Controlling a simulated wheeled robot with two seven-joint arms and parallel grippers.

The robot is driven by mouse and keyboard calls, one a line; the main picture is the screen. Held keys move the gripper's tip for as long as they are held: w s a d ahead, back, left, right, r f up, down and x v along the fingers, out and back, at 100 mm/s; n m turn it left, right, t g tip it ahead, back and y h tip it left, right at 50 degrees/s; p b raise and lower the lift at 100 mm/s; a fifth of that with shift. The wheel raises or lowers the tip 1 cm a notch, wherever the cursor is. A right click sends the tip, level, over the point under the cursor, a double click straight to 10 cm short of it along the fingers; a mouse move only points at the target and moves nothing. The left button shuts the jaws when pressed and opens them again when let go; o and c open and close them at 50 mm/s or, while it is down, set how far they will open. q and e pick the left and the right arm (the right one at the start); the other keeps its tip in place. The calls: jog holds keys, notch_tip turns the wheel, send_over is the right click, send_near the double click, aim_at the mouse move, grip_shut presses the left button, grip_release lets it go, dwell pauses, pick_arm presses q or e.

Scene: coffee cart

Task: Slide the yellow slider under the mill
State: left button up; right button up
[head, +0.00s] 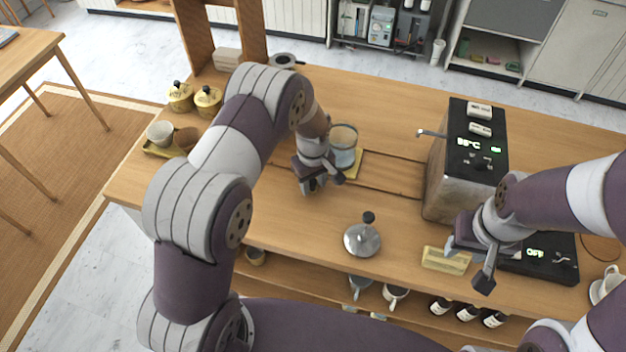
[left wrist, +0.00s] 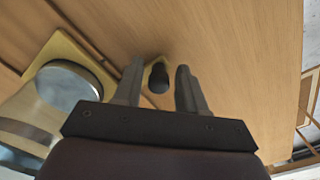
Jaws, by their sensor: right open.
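A clear glass vessel (head: 343,143), which looks like the mill, stands on a flat yellow plate (head: 355,165) between two dark grooves in the counter. The plate (left wrist: 98,66) also shows at the left in the left wrist view. A small yellow piece with a black knob (left wrist: 158,78) shows between the fingers of my left gripper (left wrist: 158,88); I cannot tell whether it joins the plate. My left gripper (head: 321,181) is open and points down in front of the vessel, a finger on each side of the knob with gaps. My right gripper (head: 468,266) is open near the front edge.
A dark-topped machine (head: 478,150) stands right of the grooves. A metal pot with a black knob (head: 363,238) and a yellow block (head: 446,260) lie near the front edge. Yellow jars (head: 208,101) and cups (head: 160,133) stand at the left.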

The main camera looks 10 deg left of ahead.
pick_arm(q)
grip_shut()
jog(key=a, duration=0.5)
jog(key=a+b, duration=0.1)
jog(key=a, duration=0.5)
jog(key=a+b, duration=0.1)
jog(key=a, duration=0.4)
jog(key=shift+w+a, duration=0.35)
jog(key=shift+a, duration=0.65)
jog(key=shift+w+a+r, duration=0.1)
jog(key=shift+o, duration=1.5)
grip_release()
jog(key=shift+a, duration=0.3)
jog(key=shift+d, duration=0.2)
